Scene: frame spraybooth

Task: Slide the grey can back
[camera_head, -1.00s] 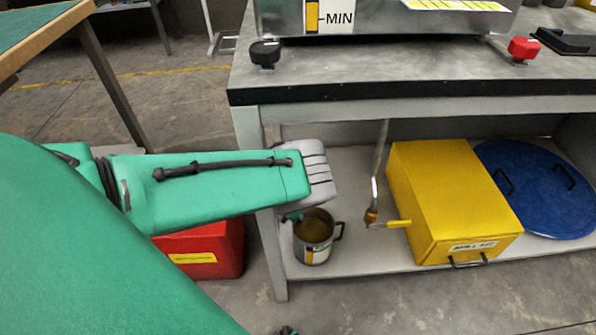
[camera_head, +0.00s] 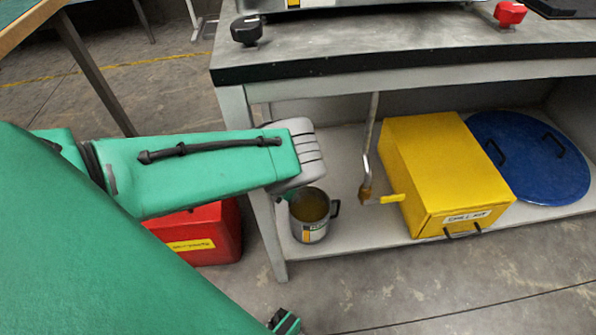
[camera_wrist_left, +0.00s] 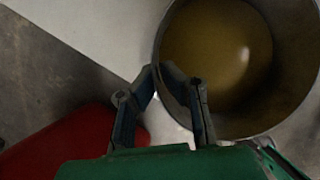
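The grey can (camera_head: 309,226) stands upright near the left front end of the low shelf. It is open at the top, with a yellowish-brown inside and a handle on its right. In the left wrist view the can (camera_wrist_left: 290,50) fills the upper right. My left gripper (camera_wrist_left: 173,82) is at the can's near rim, its two fingers apart, with one finger overlapping the can wall. I cannot tell whether they touch it. In the head view my left wrist hides most of this gripper. My right gripper does not show clearly.
A yellow box (camera_head: 440,165) and a blue round lid (camera_head: 530,150) lie to the right on the shelf (camera_head: 350,235). A pipe with a yellow-handled valve (camera_head: 366,180) hangs right of the can. A table leg (camera_head: 268,235) stands beside it. A red box (camera_head: 205,235) is at left.

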